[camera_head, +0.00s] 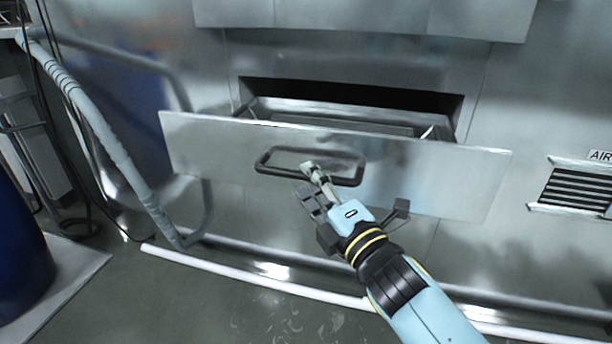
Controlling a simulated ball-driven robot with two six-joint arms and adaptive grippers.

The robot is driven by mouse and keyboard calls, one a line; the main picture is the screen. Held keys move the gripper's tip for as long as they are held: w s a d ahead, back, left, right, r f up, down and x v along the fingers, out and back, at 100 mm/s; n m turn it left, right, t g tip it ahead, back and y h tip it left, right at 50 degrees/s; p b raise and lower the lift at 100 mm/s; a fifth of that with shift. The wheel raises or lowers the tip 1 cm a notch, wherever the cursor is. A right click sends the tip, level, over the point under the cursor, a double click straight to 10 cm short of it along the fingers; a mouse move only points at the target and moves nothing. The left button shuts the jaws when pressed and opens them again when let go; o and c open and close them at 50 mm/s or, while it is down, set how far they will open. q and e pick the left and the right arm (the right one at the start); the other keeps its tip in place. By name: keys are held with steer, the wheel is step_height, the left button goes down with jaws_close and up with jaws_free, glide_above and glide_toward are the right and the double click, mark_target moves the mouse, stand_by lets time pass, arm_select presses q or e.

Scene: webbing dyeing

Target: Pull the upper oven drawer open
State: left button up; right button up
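The oven drawer (215,145) is a wide brushed-metal front that stands out from the oven wall, tilted in this view. Its dark recess (350,93) and part of the metal tray inside (330,115) show behind it. A dark looped handle (268,168) is fixed to the middle of the front. My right gripper (306,179) is at the handle's lower bar, with its fingertips visibly apart, one above the bar and one below. Whether the fingers touch the bar is unclear. My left gripper is out of view.
A metal panel (365,15) juts out above the drawer. A vent grille (575,190) is on the right wall. A white pipe (250,281) runs along the floor below. A grey hose (105,150) and a blue drum (20,250) are at left.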

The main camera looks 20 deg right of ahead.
steer(key=v, duration=0.9)
steer(key=shift+s, duration=0.3)
steer(key=shift+d, duration=0.15)
steer(key=s+d+f+m+g+h, duration=0.1)
steer(key=s+d+f+m+g, duration=0.2)
steer(key=s+f, duration=0.55)
steer(key=s+d+f+m+g+h, duration=0.1)
steer(key=s+d+f+m+g, duration=0.2)
steer(key=f, duration=1.1)
steer(key=s+d+f+m+g+h, duration=0.2)
steer(key=s+f+m+g, duration=0.3)
steer(key=f, duration=0.7)
steer(key=s+d+f+m+g, duration=0.1)
steer(key=s+f+m+g, duration=0.1)
steer(key=s, duration=0.7)
steer(key=s+d+f+m+g, duration=0.1)
steer(key=s+f+m+g, duration=0.2)
steer(key=s, duration=0.6)
steer(key=s+d+f+m+g, duration=0.2)
steer(key=s+f+m, duration=0.3)
steer(key=s, duration=0.4)
steer(key=shift+s+f+m+g+h, duration=0.3)
steer(key=shift+s+f+g+h, duration=0.1)
steer(key=shift+f, duration=0.1)
steer(key=shift+w, duration=0.25)
